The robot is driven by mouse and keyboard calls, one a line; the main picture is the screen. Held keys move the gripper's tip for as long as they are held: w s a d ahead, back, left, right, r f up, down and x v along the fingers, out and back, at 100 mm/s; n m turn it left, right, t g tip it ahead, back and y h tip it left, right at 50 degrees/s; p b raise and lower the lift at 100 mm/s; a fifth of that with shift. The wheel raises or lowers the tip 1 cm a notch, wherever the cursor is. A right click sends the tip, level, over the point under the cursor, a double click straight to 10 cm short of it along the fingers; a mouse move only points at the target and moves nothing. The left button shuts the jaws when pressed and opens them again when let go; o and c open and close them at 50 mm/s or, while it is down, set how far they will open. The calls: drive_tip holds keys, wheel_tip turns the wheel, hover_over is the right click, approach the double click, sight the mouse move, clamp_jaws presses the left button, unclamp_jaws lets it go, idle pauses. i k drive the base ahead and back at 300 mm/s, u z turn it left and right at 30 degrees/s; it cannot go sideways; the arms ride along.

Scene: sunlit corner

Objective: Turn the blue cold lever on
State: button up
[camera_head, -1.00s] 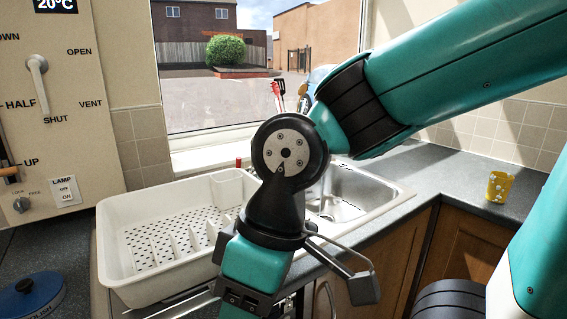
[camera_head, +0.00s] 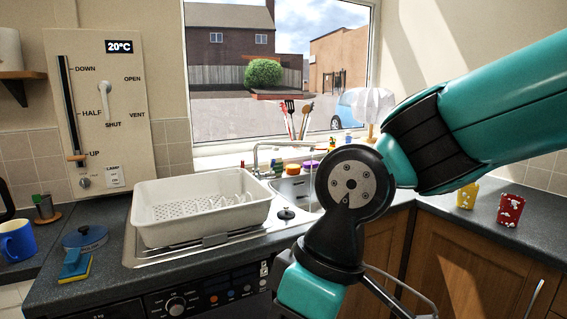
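A silver tap (camera_head: 270,147) stands behind the sink (camera_head: 292,188), its spout reaching right over the basin. A pale vertical streak that looks like running water shows below the spout. I cannot make out a blue cold lever for certain; small coloured things crowd the tap's base, and my arm covers the right part of the sink. My gripper (camera_head: 335,292) is at the bottom edge, in front of the counter, clear of the tap and to its right in the picture. Its fingertips are cut off by the frame, so its opening is unclear.
A white dish rack (camera_head: 200,207) stands on the drainer left of the sink. A blue lidded pot (camera_head: 86,238), a sponge (camera_head: 76,268) and a blue mug (camera_head: 17,240) are at the left. Yellow (camera_head: 467,195) and red (camera_head: 510,210) cups stand on the right counter.

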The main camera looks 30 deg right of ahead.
sight(271, 175)
drive_tip(key=z, duration=0.2)
drive_tip(key=i, duration=1.3)
drive_tip(key=u, duration=0.1)
